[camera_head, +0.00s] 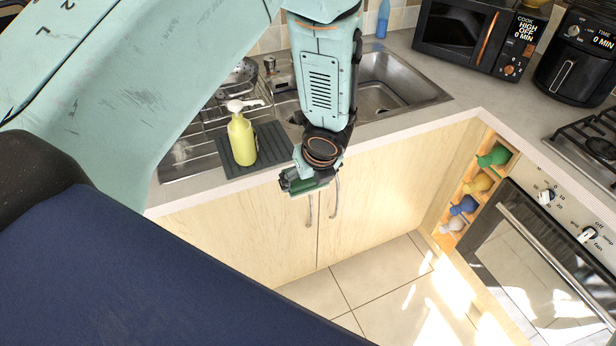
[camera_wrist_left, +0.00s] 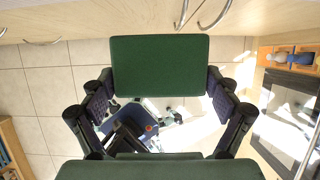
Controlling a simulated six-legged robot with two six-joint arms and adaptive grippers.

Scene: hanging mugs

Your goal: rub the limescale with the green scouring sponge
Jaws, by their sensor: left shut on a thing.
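The green scouring sponge (camera_wrist_left: 160,66) shows in the left wrist view as a dark green, flat rectangular block. My left gripper (camera_head: 306,181) is shut on it, with a finger at each side of the block in the wrist view. In the head view the gripper hangs in front of the counter's front edge, above the floor and near the cupboard door handles. Only a little green shows at its fingers there. I cannot make out any limescale; my left arm covers part of the sink (camera_head: 405,98). My right gripper is not in view.
A yellow-green soap bottle (camera_head: 241,138) stands on a dark ribbed mat (camera_head: 272,146) left of the gripper. A blue bottle (camera_head: 383,18) stands behind the sink. A microwave (camera_head: 460,35) and an air fryer (camera_head: 578,60) stand at the right. The floor (camera_head: 375,270) below is clear.

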